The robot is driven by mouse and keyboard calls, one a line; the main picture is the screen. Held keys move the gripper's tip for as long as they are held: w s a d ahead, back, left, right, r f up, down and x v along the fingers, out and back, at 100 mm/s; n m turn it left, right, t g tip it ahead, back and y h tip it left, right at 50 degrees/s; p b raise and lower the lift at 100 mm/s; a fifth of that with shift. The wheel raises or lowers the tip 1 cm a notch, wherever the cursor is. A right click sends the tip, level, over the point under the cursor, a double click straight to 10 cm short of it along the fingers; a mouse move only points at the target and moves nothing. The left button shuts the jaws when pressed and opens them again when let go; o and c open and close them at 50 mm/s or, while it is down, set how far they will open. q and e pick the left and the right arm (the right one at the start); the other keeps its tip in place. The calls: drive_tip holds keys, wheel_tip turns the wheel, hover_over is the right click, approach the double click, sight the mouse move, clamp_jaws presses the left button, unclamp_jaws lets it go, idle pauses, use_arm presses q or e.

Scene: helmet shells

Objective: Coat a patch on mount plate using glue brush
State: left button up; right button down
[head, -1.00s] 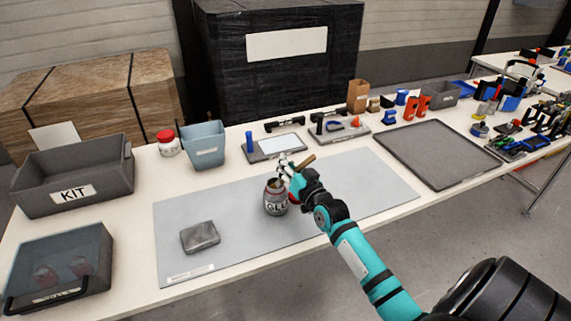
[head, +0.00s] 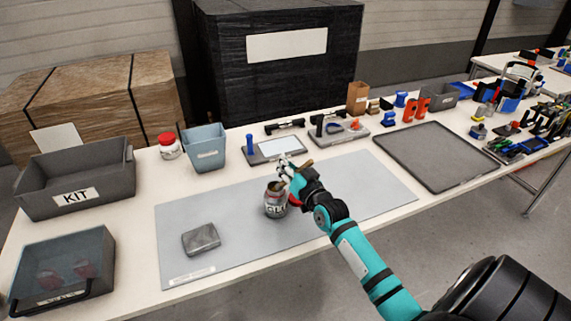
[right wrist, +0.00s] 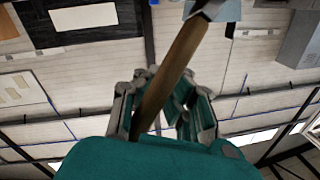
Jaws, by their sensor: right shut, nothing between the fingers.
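A glue jar (head: 274,204) with an open top stands upright on the grey mat (head: 345,190). My right gripper (head: 285,172) is just above and beside the jar's mouth. The glue brush's wooden handle (head: 305,165) shows at the gripper. In the right wrist view the handle (right wrist: 170,75) runs slantwise across the fingers (right wrist: 158,105), which look shut with nothing clearly clamped between them. The brush's bristles are hidden. A flat grey metallic block (head: 201,239), which looks like the mount plate, lies on the mat left of the jar. My left gripper is out of view.
A grey KIT bin (head: 75,180) and a lidded box (head: 62,268) stand at the left. A blue-grey bin (head: 205,148) and a red-capped jar (head: 169,146) stand behind the mat. A dark tray (head: 433,157) lies at the right. The mat between block and jar is clear.

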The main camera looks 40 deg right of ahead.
drive_tip(key=shift+r+p, duration=2.4)
drive_tip(key=shift+r, duration=0.35)
wheel_tip(320, 180, up, 7)
drive_tip(key=p, duration=0.5)
drive_tip(key=s+a+f+n+y+b, duration=0.1)
drive_tip(key=s+a+f+b, duration=0.1)
drive_tip(key=s+a+f, duration=0.4)
drive_tip(key=s+a+f+y+b, duration=0.1)
drive_tip(key=s+a+f, duration=0.1)
drive_tip(key=s+a, duration=0.45)
drive_tip(key=s+a+r+b, duration=0.2)
drive_tip(key=s+a+r, duration=0.1)
drive_tip(key=s+a, duration=0.6)
drive_tip(key=shift+s+a+b, duration=0.3)
drive_tip(key=shift+s+a, duration=0.05)
drive_tip(key=shift+s, duration=0.55)
